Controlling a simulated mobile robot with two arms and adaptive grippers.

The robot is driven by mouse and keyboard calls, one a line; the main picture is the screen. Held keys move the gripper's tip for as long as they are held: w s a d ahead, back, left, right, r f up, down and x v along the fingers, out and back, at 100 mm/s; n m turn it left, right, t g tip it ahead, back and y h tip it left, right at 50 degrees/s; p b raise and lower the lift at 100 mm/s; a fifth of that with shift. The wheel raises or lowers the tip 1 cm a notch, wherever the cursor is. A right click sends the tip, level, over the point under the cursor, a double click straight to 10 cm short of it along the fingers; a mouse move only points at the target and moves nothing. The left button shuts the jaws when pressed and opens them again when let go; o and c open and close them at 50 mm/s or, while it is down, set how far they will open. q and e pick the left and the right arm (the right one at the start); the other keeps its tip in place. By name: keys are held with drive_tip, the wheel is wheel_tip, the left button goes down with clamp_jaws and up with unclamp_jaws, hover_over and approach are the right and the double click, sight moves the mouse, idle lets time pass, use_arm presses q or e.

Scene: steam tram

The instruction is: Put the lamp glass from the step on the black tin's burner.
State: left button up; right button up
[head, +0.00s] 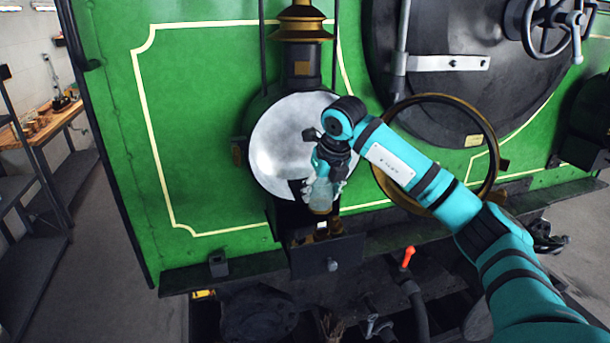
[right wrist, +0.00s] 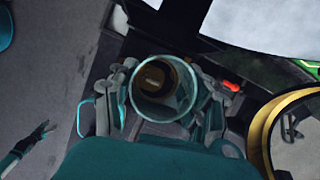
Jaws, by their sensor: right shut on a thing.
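My right gripper (head: 322,190) is shut on the clear lamp glass (head: 320,196), in front of the lower part of the white round reflector. In the right wrist view the fingers clasp the glass (right wrist: 163,108) from both sides, and I look into its round open rim. Brass, apparently the burner (right wrist: 154,77), shows through it. In the head view the black tin (head: 318,258), a dark box front with a knob, is just below. I cannot tell whether glass and burner touch. A small teal hand with grey fingers, likely my left gripper (right wrist: 42,135), is far off at lower left.
The lamp's brass-rimmed round door (head: 487,120) stands open at the right, close to my forearm. The white reflector (head: 275,140) is right behind the gripper. A red-handled lever (head: 408,257) rises at lower right. Open floor lies at the left.

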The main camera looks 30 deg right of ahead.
sight(322, 206)
drive_tip(key=shift+w, duration=0.35)
drive_tip(key=shift+s, duration=0.2)
drive_tip(key=shift+s+b, duration=0.4)
drive_tip(key=shift+s, duration=0.7)
use_arm(q)
drive_tip(key=s+f+b, duration=0.1)
drive_tip(key=s+f, duration=0.1)
drive_tip(key=s, duration=0.4)
use_arm(e)
drive_tip(key=shift+s+f, duration=0.1)
drive_tip(key=shift+f, duration=0.45)
drive_tip(key=shift+b+x, duration=0.4)
drive_tip(key=shift+x, duration=0.6)
drive_tip(key=shift+w+f+b, duration=0.25)
drive_tip(key=shift+f+b, duration=0.05)
drive_tip(key=shift+s, duration=0.15)
use_arm(q)
drive_tip(key=shift+w+a+f, duration=0.1)
drive_tip(key=shift+w+f, duration=0.1)
drive_tip(key=shift+w, duration=0.5)
drive_tip(key=shift+w+a+f, duration=0.1)
drive_tip(key=shift+w+f, duration=0.1)
drive_tip(key=shift+w, duration=0.5)
drive_tip(key=shift+w+f, duration=0.2)
drive_tip(key=shift+w, duration=0.5)
